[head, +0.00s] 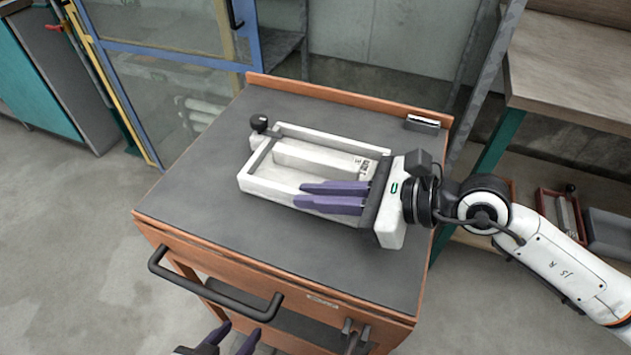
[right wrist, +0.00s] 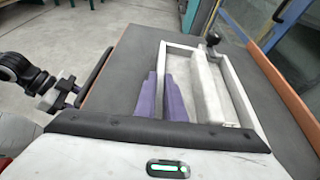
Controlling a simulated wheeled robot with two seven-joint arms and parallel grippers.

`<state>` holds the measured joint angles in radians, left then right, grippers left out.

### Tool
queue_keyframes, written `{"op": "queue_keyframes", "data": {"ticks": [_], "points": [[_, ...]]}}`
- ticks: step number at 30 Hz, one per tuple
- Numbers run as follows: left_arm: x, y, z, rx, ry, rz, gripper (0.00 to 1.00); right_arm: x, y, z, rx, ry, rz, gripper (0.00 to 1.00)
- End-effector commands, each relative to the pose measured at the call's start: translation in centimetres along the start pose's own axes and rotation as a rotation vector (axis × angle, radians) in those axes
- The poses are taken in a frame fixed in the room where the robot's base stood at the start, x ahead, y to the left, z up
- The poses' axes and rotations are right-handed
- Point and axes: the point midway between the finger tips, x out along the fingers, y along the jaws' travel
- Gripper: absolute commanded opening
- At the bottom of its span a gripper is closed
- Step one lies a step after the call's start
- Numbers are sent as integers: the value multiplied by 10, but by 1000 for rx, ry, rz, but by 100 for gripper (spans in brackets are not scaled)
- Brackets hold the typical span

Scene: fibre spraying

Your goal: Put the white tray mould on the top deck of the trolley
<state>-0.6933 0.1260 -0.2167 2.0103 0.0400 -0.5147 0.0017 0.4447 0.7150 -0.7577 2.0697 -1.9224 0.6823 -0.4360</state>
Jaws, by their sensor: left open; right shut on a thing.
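The white tray mould (head: 264,189), a shallow rectangular frame with a raised bar inside, lies flat over the grey top deck (head: 200,185) of the orange-edged trolley. I cannot tell whether it fully touches the deck. My right gripper (head: 301,195), with purple fingers, is shut on the mould's near long wall, coming from the right. In the right wrist view the mould (right wrist: 237,90) extends right of the fingers (right wrist: 160,76); the palm hides its near end. My left gripper (head: 230,338) is open and empty, low in front of the trolley and partly cut off by the frame.
A black knob (head: 258,122) stands by the mould's far left corner. A small dark-and-silver object (head: 423,124) lies at the deck's back right. A black push handle (head: 215,290) projects from the front. The deck's left and front are clear. A workbench (head: 570,75) stands right.

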Motion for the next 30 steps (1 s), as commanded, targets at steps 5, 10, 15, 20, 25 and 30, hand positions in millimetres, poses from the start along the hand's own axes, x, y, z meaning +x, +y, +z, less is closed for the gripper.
{"op": "queue_keyframes", "data": {"ticks": [5,10,15,20,25,30], "points": [[-1,0,1,2,-4,0,43,-1,-2,7,-11,-16,-5,0],[0,-1,2,4,-2,0,43,0,-1,4,-11,-16,-5,0],[0,-1,2,4,-1,0,43,1,0,-1,-1,-2,0,28],[0,-2,1,4,0,-1,43,1,0,-1,-1,-2,0,28],[-1,-2,-5,6,6,-2,43,-2,0,2,-1,-2,0,28],[2,-3,-5,7,12,-3,43,-26,-1,-2,-2,2,-2,28]]}}
